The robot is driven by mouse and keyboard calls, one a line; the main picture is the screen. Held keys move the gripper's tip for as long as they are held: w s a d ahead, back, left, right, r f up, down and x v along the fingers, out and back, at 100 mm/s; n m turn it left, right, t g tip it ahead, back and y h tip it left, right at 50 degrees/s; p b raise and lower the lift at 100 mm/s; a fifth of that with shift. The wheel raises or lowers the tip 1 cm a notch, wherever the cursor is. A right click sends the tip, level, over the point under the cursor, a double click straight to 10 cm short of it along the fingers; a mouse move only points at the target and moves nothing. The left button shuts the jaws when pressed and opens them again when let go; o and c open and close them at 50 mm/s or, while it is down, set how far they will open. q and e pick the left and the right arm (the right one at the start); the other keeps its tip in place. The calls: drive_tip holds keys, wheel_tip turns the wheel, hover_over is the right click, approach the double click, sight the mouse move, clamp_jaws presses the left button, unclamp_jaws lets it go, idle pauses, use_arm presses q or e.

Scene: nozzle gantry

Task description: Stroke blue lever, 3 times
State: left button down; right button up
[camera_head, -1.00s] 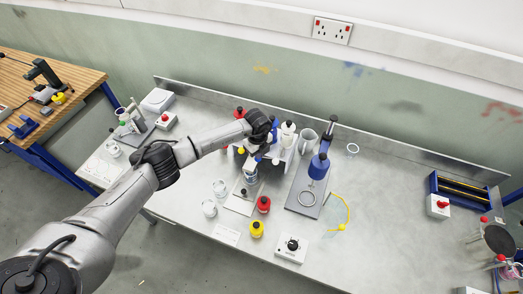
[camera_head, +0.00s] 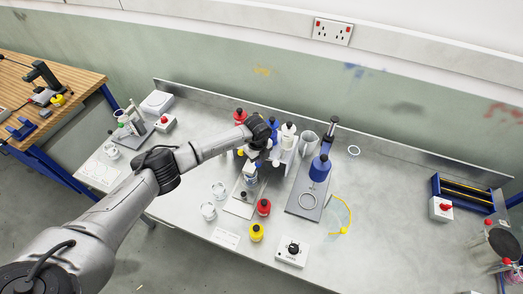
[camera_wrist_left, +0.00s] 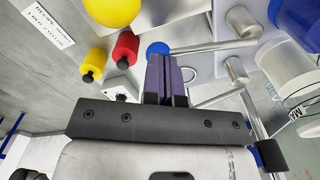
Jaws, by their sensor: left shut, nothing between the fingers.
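The blue lever has a blue ball knob (camera_wrist_left: 157,48) on a thin metal rod (camera_wrist_left: 210,46), which runs right to a metal post in the left wrist view. My left gripper (camera_wrist_left: 163,62) has its purple fingers shut with nothing between them. Its tips are right at the blue knob and overlap its lower edge in that view; I cannot tell whether they touch. In the head view my left wrist hangs over the nozzle stand and hides the lever. A large yellow ball knob (camera_wrist_left: 112,8) is at the top of the left wrist view. My right gripper is not in view.
A red bottle (camera_head: 264,207) and a yellow bottle (camera_head: 256,232) stand on the bench in front of the stand. A blue press-like device (camera_head: 320,168) stands to the right. The bench's right middle is mostly clear.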

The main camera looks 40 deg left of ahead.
use_arm(q)
drive_tip(key=shift+r+p, duration=2.55)
drive_tip(key=shift+r, duration=0.55)
drive_tip(key=shift+r, duration=0.1)
wheel_tip(320, 180, up, 5)
drive_tip(key=p, duration=0.4)
